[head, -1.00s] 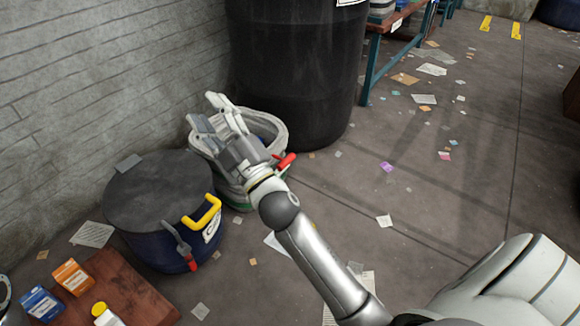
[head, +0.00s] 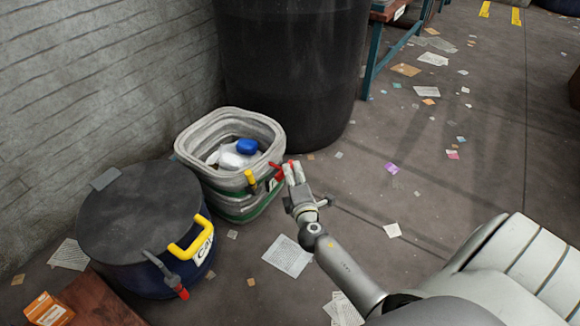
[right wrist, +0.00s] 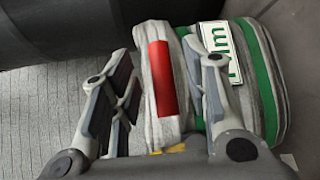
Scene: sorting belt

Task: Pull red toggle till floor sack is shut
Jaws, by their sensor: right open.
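The floor sack (head: 190,152) is a grey-and-white striped soft bag with a green band, standing on the floor with its mouth wide open. White items and a blue-topped item (head: 246,146) show inside. The red toggle (head: 274,182) is at the sack's right side, partly hidden by my right gripper (head: 292,172). In the right wrist view the red toggle (right wrist: 160,78) shows as a red bar against the sack (right wrist: 245,85), between the spread fingers of my right gripper (right wrist: 160,95). The fingers are not closed on it. My left gripper is out of view.
A yellow piece (head: 250,179) hangs on the sack's front. A dark lidded tub (head: 140,215) with a yellow handle (head: 190,242) stands left, a large black barrel (head: 290,70) behind. Papers lie on the floor to the right, which is otherwise open.

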